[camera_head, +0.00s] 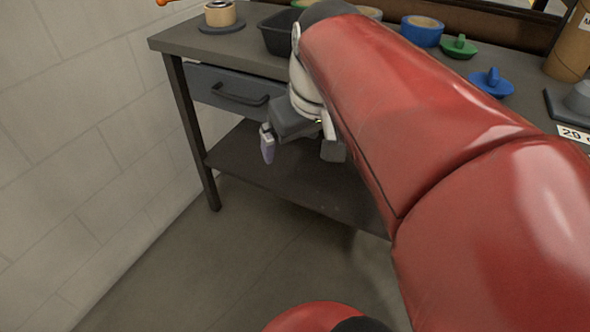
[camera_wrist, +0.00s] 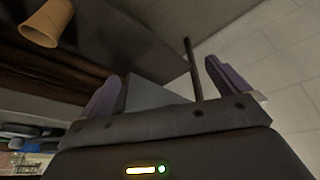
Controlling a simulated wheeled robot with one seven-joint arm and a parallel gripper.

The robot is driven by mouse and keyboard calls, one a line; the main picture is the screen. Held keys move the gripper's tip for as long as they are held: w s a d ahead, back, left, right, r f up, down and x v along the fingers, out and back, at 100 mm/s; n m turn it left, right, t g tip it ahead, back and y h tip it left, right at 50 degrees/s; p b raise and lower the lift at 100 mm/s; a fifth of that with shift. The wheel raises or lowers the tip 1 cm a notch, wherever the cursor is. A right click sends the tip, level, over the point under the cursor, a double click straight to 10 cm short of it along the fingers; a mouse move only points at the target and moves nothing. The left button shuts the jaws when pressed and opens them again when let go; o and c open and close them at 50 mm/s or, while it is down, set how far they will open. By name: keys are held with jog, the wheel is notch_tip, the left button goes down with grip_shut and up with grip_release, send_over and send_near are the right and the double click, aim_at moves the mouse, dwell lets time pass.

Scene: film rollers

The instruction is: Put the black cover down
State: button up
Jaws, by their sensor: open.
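My gripper (camera_head: 300,147) hangs in front of the workbench, just right of the drawer handle and below the bench top. Its purple-tipped fingers stand apart and nothing is held between them. In the wrist view the open gripper (camera_wrist: 168,88) shows a grey surface behind the gap. I cannot clearly identify the black cover. A dark round piece (camera_head: 222,27) lies under a roll at the bench's left end, and a dark base with a grey knob (camera_head: 577,101) sits at the right edge. My red arm hides part of the bench.
The bench top (camera_head: 185,38) carries a black tray (camera_head: 279,40), a blue roll (camera_head: 422,33), a green knobbed cover (camera_head: 459,46), a blue knobbed cover (camera_head: 491,82) and a cardboard tube (camera_head: 572,50). The drawer (camera_head: 214,88) is below. A pale brick wall (camera_head: 80,120) stands left.

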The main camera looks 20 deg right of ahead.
jog(key=s+a+f+m+t, duration=0.1)
jog(key=s+a+f, duration=0.1)
jog(key=s+f, duration=0.5)
jog(key=shift+s+a+f, duration=0.25)
jog(key=shift+s+f, duration=0.15)
jog(key=shift+f, duration=0.1)
